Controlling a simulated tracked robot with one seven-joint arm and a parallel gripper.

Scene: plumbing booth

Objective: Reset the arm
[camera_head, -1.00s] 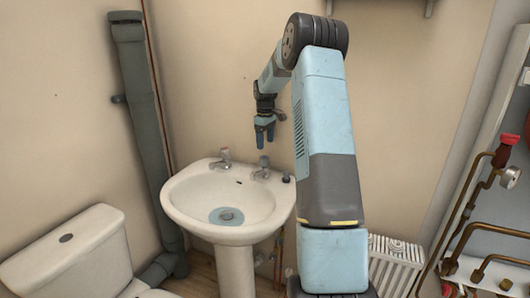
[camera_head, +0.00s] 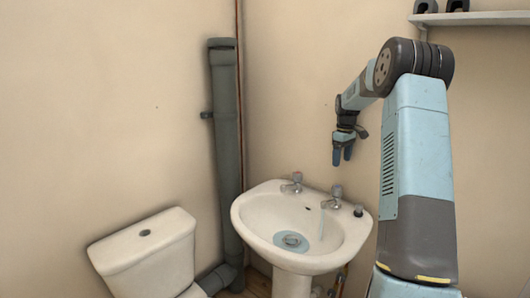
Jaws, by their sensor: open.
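My gripper (camera_head: 342,158) points down in front of the wall, above the white basin (camera_head: 248,222). Its two blue fingers are a little apart, and nothing shows between them. In the picture it is just above the right tap (camera_head: 333,198), with a gap between. The left tap (camera_head: 293,184) stands on the basin's back rim. A thin pale streak (camera_head: 321,222), perhaps water, hangs below the right tap. My arm comes up at the right and bends over at a dark joint.
A blue-grey disc (camera_head: 291,241) lies in the basin's bottom. A small dark knob (camera_head: 358,211) sits on its right rim. A white toilet (camera_head: 145,250) stands left, a grey pipe (camera_head: 226,150) behind. A shelf (camera_head: 490,18) is upper right. The wall left of my gripper is clear.

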